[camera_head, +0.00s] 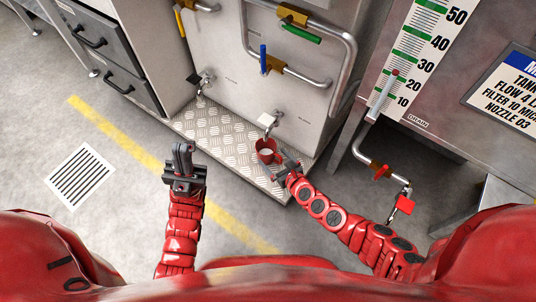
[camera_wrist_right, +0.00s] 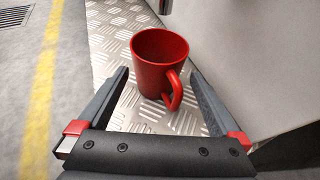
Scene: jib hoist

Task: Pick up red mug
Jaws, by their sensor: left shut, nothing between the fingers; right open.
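The red mug (camera_head: 266,146) stands upright on the diamond-plate step (camera_head: 222,131), below a small spout (camera_head: 267,121). In the right wrist view the red mug (camera_wrist_right: 158,64) is empty-looking inside, with its handle turned toward my gripper. My right gripper (camera_head: 279,168) is open just in front of the mug, and in the wrist view its fingers (camera_wrist_right: 163,85) lie either side of the mug's lower front and handle. I cannot tell whether they touch it. My left gripper (camera_head: 182,150) is shut and empty over the floor at the left, away from the mug.
The tank wall (camera_head: 228,62) rises right behind the mug, carrying pipes with a blue handle (camera_head: 263,58) and a green handle (camera_head: 301,33). A red valve handle (camera_head: 381,172) and a red tag (camera_head: 405,205) sit at right. Floor at left is clear around a grate (camera_head: 80,177).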

